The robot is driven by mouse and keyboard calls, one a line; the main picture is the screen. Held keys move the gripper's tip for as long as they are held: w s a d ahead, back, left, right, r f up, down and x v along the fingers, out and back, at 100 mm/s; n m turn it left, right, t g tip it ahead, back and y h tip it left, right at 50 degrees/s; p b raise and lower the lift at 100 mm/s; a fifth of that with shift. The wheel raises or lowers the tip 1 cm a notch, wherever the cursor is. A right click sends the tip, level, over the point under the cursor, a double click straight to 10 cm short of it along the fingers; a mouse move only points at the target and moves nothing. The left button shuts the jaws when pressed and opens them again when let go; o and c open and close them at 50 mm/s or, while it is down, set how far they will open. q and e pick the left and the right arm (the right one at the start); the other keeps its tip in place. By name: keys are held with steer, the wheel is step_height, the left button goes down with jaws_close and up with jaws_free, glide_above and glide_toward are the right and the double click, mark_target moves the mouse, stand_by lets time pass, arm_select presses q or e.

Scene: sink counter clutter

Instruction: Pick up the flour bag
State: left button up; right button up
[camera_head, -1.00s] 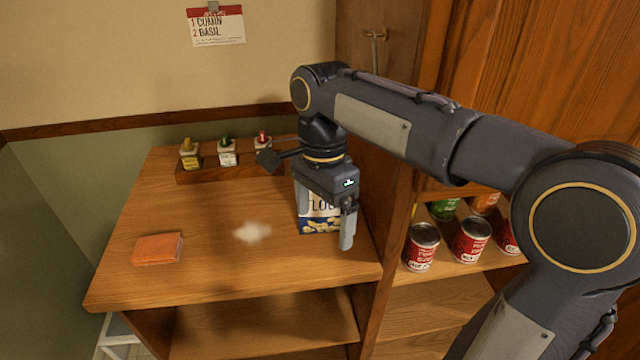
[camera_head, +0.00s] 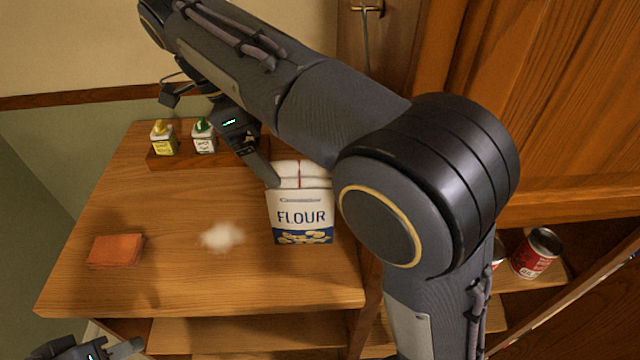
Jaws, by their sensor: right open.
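The flour bag (camera_head: 303,218), white with a blue bottom band and the word FLOUR, stands upright on the wooden counter top. Its top is folded and light-coloured. My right gripper (camera_head: 262,168) is open and empty, above and behind the bag's upper left side. One finger overlaps the bag's top left corner in the picture; I cannot tell if they touch. The other finger is mostly hidden. My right arm passes close to the bag's right side in the picture. My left gripper (camera_head: 100,350) shows only partly at the bottom left edge, far from the bag.
A white powder spill (camera_head: 222,237) lies left of the bag, and an orange sponge or cloth (camera_head: 116,250) further left. A wooden rack (camera_head: 180,159) with small bottles stands at the back. Red cans (camera_head: 536,254) sit on the right shelf.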

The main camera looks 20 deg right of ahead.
mark_target(284, 161)
steer(key=shift+w+d+f, duration=0.15)
steer(key=shift+d+f, duration=0.05)
steer(key=shift+d, duration=0.1)
steer(key=shift+b+x, duration=0.3)
steer(key=shift+x, duration=0.95)
steer(key=x, duration=0.5)
steer(key=shift+d+r, duration=0.1)
steer(key=shift+r, duration=0.1)
jaws_close()
